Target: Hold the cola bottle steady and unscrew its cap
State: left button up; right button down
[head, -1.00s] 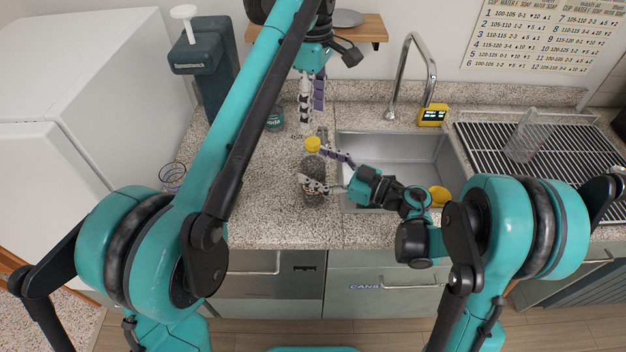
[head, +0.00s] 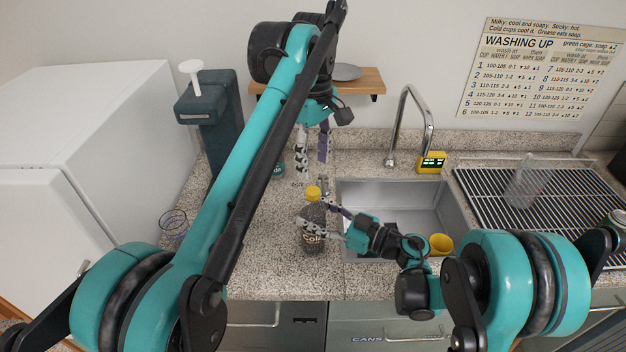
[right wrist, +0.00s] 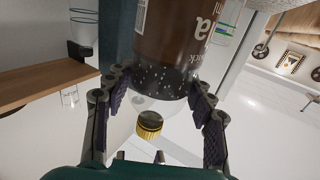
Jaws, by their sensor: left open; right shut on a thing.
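The cola bottle (head: 313,240) stands upright on the speckled counter, left of the sink, with its yellow cap (head: 313,193) on top. My right gripper (head: 326,222) is shut around the bottle's body from the right. In the right wrist view the brown bottle (right wrist: 175,45) sits between my two dark-padded fingers, with the ribbed yellow cap (right wrist: 150,122) beyond its clear neck. My left gripper (head: 312,170) is open and points down, just above the cap. Its fingers look apart from the cap; the exact gap is hard to judge.
The sink (head: 395,205) lies right of the bottle, with a yellow cup (head: 440,243) near its front right. A tap (head: 408,120) and yellow display (head: 431,162) stand behind it.

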aim_at(313, 190)
pick_arm(q)
jog(key=m, duration=1.6)
jog(key=shift+m, duration=0.4)
jog(key=m, duration=0.4)
jog(key=shift+m, duration=0.4)
jog(key=m, duration=0.4)
jog(key=shift+m, duration=0.3)
jog(key=m, duration=0.4)
jog(key=shift+m, duration=0.4)
jog(key=m, duration=0.4)
jog(key=shift+m, duration=0.4)
jog(key=m, duration=0.5)
jog(key=shift+m, duration=0.3)
jog(key=shift+f+m, duration=0.3)
jog(key=shift+f, duration=0.15)
notch_tip(313, 190, down, 7)
jog(key=shift+f, duration=0.1)
